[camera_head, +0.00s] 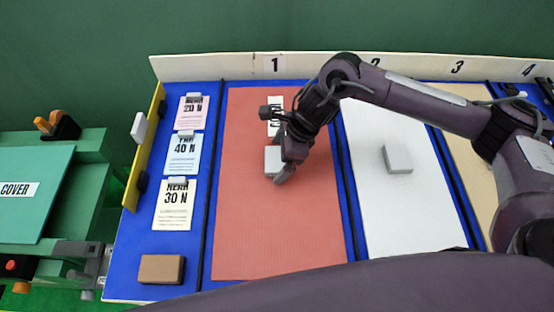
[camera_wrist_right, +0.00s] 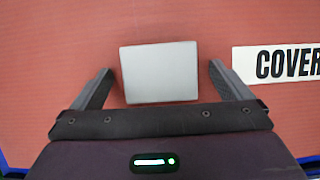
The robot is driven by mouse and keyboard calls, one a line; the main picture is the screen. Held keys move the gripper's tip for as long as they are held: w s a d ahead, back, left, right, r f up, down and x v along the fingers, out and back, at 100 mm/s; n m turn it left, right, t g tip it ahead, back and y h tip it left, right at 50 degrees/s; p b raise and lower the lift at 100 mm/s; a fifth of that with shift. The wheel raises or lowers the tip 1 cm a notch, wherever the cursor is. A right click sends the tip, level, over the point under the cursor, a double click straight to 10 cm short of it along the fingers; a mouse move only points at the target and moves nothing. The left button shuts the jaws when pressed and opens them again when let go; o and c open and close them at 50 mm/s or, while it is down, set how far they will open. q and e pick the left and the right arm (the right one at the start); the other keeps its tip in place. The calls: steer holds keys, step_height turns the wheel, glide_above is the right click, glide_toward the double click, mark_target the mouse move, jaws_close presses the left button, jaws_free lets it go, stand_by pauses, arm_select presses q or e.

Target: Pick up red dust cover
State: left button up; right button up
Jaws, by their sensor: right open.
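The red dust cover (camera_head: 270,230) is a flat red panel lying in lane 1, with a pale grey block (camera_head: 272,160) on it like a handle. A white label reading COVER (camera_wrist_right: 285,63) is on the red surface in the right wrist view. My right gripper (camera_head: 281,172) is over the cover at the block. In the right wrist view the grey block (camera_wrist_right: 160,72) sits between the two open fingers (camera_wrist_right: 160,68), with a gap on each side. How far the fingers reach down beside it is unclear. My left gripper is not in view.
A white panel (camera_head: 405,215) with a grey block (camera_head: 397,158) lies in lane 2. Several force cards (camera_head: 173,205) and a brown block (camera_head: 161,269) lie on the blue board at left. A green table with a COVER panel (camera_head: 30,215) stands further left. A numbered rail (camera_head: 220,67) runs behind.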

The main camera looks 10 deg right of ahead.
steer(key=shift+f, duration=0.15)
steer(key=c, duration=1.3)
steer(key=shift+o, duration=0.2)
steer(key=shift+r, duration=0.2)
